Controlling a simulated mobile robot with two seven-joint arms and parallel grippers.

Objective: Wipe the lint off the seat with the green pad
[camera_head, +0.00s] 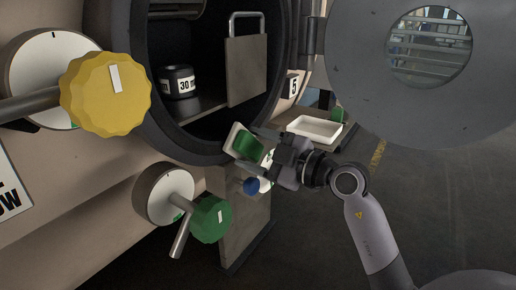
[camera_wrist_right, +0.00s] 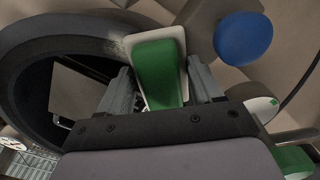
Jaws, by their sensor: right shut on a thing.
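My right gripper (camera_head: 262,146) is shut on the green pad (camera_head: 246,144), which has a pale, whitish face turned toward the machine. In the right wrist view the green pad (camera_wrist_right: 157,75) sits between the two fingers, its pale edge against or very close to the dark ring seat. The seat (camera_head: 190,152) is the dark rim around the round opening; in the head view the pad is at its lower right. A faint greyish patch, perhaps lint, shows on the rim beside the pad in the right wrist view. My left gripper is not in view.
Inside the opening are a black weight (camera_head: 178,84) and a grey plate with a handle (camera_head: 247,70). The round door (camera_head: 350,80) hangs open at right. A yellow knob (camera_head: 105,94), green knob (camera_head: 210,219) and blue knob (camera_head: 251,186) stick out nearby. A white tray (camera_head: 315,128) lies behind the gripper.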

